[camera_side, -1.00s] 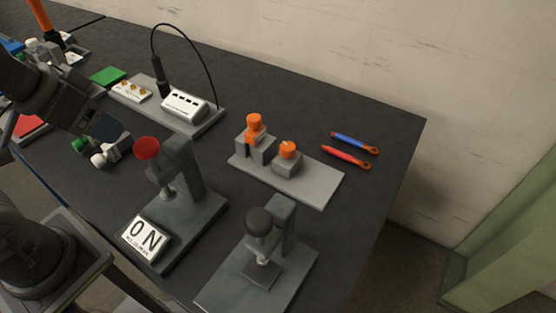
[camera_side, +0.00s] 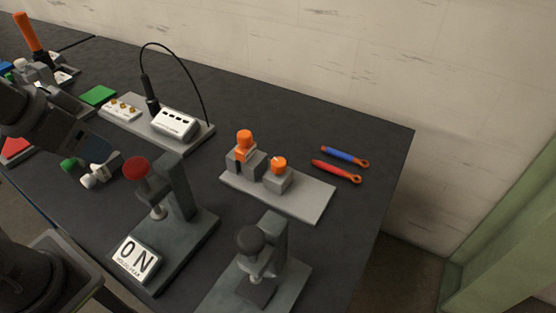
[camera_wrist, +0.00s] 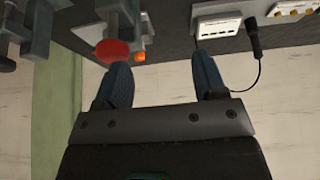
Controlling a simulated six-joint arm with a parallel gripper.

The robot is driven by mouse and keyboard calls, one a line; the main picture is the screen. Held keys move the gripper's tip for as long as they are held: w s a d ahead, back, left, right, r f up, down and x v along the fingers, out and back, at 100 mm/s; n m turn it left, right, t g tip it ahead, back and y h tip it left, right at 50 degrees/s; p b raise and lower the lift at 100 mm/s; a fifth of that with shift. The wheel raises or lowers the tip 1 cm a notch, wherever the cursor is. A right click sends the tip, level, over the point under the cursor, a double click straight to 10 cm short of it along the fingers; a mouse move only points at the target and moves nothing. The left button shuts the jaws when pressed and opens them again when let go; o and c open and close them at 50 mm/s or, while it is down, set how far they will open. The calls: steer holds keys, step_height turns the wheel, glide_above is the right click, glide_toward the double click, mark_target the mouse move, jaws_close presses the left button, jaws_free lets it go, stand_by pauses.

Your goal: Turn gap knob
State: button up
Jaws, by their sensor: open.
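No label shows which knob is the gap knob. Two orange knobs, a taller one (camera_side: 245,138) and a lower one (camera_side: 278,163), stand on grey blocks on a light grey plate (camera_side: 300,202). A red round knob (camera_side: 136,169) tops a dark grey stand, and a black knob (camera_side: 251,238) tops another. My gripper (camera_wrist: 162,62) is open and empty, its blue fingers apart.
A white box (camera_side: 174,124) with a black cable stands behind. A blue tool (camera_side: 344,155) and a red tool (camera_side: 335,171) lie right of the plate.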

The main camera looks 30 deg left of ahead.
steer(key=w+d+r+g, duration=0.1)
steer(key=w+d+r, duration=0.1)
steer(key=w+r, duration=0.35)
steer(key=g, duration=0.5)
glide_above(279, 161)
step_height(279, 161, down, 10)
step_height(279, 161, down, 13)
steer(key=shift+f, duration=0.15)
steer(key=shift+c, duration=0.4)
steer(key=c, duration=0.9)
